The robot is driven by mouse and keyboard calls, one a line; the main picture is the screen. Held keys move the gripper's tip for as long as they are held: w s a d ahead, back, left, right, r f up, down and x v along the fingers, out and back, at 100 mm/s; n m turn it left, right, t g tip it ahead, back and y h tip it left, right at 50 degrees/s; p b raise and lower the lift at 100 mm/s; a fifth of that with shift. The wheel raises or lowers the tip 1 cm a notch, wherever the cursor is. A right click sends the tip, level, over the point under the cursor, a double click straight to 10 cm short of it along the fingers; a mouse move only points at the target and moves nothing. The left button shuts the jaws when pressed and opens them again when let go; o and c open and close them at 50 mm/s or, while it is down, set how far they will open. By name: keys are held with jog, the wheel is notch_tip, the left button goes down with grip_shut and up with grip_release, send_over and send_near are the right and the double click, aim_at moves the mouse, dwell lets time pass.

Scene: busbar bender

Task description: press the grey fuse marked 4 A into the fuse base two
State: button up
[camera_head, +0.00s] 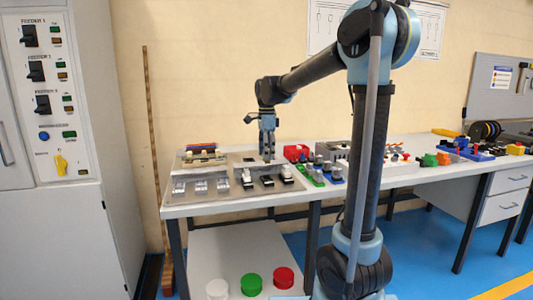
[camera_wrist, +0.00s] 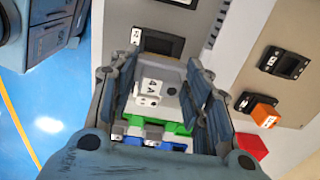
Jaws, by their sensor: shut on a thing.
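My gripper (camera_wrist: 160,88) is shut on a grey fuse (camera_wrist: 150,88) marked 4 A, whose marked face shows between the fingers in the wrist view. A black fuse base (camera_wrist: 162,43) lies beyond the fuse in that view, with a small white label beside it that I cannot read surely. The fuse appears apart from this base. In the head view, my gripper (camera_head: 267,152) points down over the left part of the bench, close behind a row of black bases (camera_head: 267,181). The fuse is too small to make out there.
Another black base (camera_wrist: 285,62) and an orange fuse (camera_wrist: 265,113) sit on a beige plate at right in the wrist view. In the head view, a red bin (camera_head: 296,152) stands right of my gripper.

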jog(key=shift+s+f, duration=0.1)
jog(key=shift+f, duration=2.75)
jog(key=shift+f, duration=1.25)
jog(key=o, duration=1.2)
jog(key=shift+c, duration=0.2)
notch_tip(320, 180, up, 12)
jog(key=shift+f, duration=0.1)
